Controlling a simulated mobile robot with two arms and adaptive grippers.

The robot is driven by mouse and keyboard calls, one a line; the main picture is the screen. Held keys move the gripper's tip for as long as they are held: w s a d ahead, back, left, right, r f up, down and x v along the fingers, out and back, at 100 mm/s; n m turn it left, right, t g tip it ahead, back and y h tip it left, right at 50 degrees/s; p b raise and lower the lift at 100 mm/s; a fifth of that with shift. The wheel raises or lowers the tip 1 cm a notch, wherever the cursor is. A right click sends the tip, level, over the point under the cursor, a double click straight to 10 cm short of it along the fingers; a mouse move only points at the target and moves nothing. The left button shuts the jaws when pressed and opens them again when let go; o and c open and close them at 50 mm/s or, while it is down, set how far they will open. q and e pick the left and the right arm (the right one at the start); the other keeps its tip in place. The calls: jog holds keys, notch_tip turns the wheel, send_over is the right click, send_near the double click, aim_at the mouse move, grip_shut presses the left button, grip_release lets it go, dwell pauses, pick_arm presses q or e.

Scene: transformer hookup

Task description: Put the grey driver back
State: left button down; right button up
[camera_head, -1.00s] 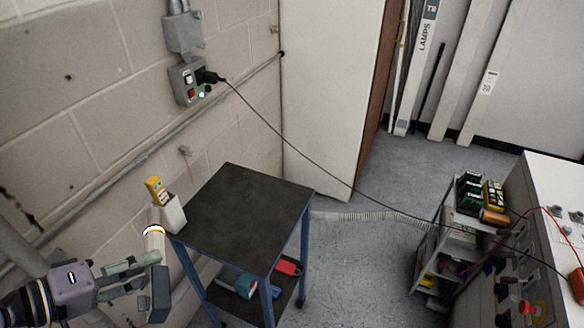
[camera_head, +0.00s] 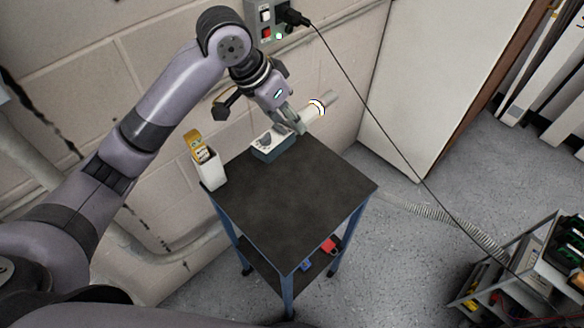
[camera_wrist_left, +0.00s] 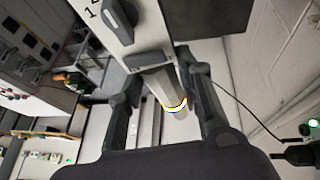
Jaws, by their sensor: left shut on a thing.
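The grey driver shows a pale grey barrel with a bright ring (camera_head: 327,99) that points up and right; the wrist view also shows it (camera_wrist_left: 165,88) between the fingers. My left gripper (camera_head: 291,121) is shut on it, over the back edge of the small dark-topped table (camera_head: 300,200). A white-and-teal block (camera_head: 283,149) with a dark knob shows just under the gripper. The wrist view shows its white face (camera_wrist_left: 125,45) close up. I cannot tell whether this block is joined to the driver or touches the table. My right gripper is not in view.
A white holder (camera_head: 212,175) with a yellow device (camera_head: 196,145) stands at the table's left corner. The block wall and a socket box (camera_head: 265,20) with a black cord are behind. A red item (camera_head: 328,246) lies on the lower shelf. The tabletop middle is clear.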

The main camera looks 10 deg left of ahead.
pick_arm(q)
jog(key=shift+m+t+y, duration=0.4)
jog(key=shift+m+y, duration=0.1)
jog(key=shift+y, duration=0.1)
jog(key=w+f, duration=0.1)
jog(key=f, duration=0.3)
jog(key=a+f+p, duration=0.1)
jog(key=f, duration=0.4)
jog(key=w+a+f, duration=0.1)
jog(key=f, duration=0.3)
jog(key=shift+w+f+p, duration=0.3)
jog(key=shift+f+p, duration=0.05)
jog(key=shift+f, duration=0.05)
notch_tip(320, 180, down, 5)
jog(key=shift+r+p, duration=0.2)
jog(key=shift+p, duration=0.1)
jog(key=shift+f, duration=0.25)
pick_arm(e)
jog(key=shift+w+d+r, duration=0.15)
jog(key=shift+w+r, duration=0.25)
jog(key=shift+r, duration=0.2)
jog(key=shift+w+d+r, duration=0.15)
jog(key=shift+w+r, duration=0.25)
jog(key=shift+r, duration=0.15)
pick_arm(q)
jog(key=shift+f, duration=0.15)
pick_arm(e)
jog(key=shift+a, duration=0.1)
